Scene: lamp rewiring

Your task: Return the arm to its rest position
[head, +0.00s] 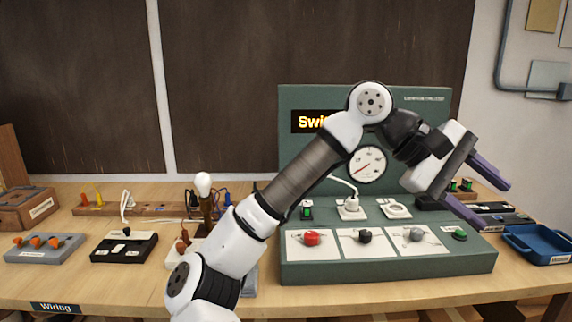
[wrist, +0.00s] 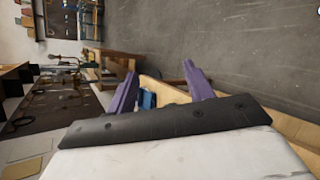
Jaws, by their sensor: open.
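My gripper (head: 488,193) is raised at the right in the head view, in front of the green test panel (head: 300,145). Its two purple fingers are spread apart with nothing between them. In the wrist view, my gripper (wrist: 162,88) also shows open and empty, turned sideways to the room. My arm crosses the middle of the head view and hides part of the panel and its lit display (head: 312,121).
A wooden workbench (head: 120,284) spans the view. The panel carries a gauge (head: 367,164), a plugged-in white socket (head: 351,208) and several knobs. A blue tray (head: 540,243) stands at the right, a black block (head: 124,246) and a grey rack (head: 44,249) at the left.

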